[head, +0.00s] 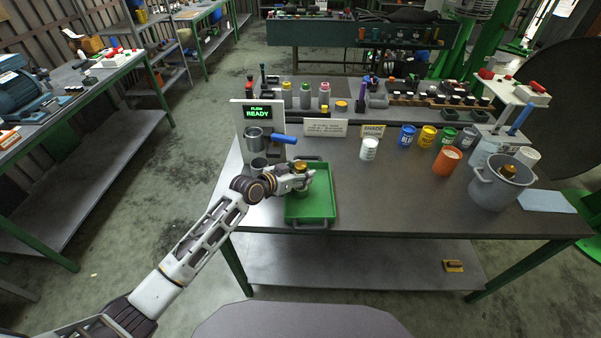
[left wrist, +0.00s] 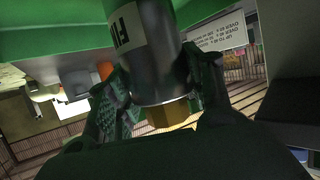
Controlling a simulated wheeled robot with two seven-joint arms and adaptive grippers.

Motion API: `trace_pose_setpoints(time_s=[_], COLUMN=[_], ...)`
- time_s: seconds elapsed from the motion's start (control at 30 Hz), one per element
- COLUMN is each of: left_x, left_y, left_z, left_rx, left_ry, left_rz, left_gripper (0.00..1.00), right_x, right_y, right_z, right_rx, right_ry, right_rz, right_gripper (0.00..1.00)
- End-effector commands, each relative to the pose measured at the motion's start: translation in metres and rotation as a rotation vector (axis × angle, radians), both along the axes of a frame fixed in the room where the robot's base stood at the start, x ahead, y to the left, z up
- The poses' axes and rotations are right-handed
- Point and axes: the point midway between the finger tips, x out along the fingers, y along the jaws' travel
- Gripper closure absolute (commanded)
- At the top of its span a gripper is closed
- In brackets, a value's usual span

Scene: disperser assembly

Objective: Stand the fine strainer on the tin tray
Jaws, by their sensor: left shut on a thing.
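The fine strainer is a grey metal cylinder with a brass end (head: 301,167). In the left wrist view the strainer (left wrist: 143,60) shows a white label with letters starting "FI". My left gripper (head: 297,180) is shut on it, with a finger on each side (left wrist: 152,95). The tin tray (head: 311,207) is green with grey handles and lies on the bench. The strainer is over the tray's back left part. Whether its lower end touches the tray floor is hidden by the gripper. My right gripper is in neither view.
Behind the tray stands a flow stand (head: 244,118) reading "READY", with a grey cup and blue handle. A white can (head: 369,149) and coloured cans are to the right. A grey pot (head: 498,190) holds a brass-topped thing. The tray's front is clear.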

Motion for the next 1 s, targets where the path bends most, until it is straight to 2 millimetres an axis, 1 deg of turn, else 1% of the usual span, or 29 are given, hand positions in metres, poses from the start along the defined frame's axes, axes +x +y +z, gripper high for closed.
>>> trace_pose_setpoints(time_s=[0.1,0.13,0.27,0.3,0.77,1.0], left_x=[0.0009,0.0000,0.0000,0.0000,-0.0001,-0.0089], left_y=[-0.0002,0.0001,0.0002,0.0002,0.0000,0.0087], left_z=[0.0006,-0.0022,-0.0019,-0.0019,0.0007,0.0050], left_rx=[-0.003,0.000,0.000,0.000,0.000,0.000], left_ry=[-0.005,0.000,0.000,0.000,0.000,0.000], left_rz=[0.001,0.000,0.000,0.000,0.000,0.000], left_gripper=[1.00,0.46,0.29,0.27,0.27,0.27], right_x=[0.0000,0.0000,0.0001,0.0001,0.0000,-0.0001], right_y=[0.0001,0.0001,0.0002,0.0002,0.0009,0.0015], right_z=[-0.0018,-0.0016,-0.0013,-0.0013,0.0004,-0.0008], right_rx=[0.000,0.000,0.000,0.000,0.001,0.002], right_ry=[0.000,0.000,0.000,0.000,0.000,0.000], right_rz=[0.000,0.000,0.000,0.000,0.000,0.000], right_gripper=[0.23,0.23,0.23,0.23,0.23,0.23])
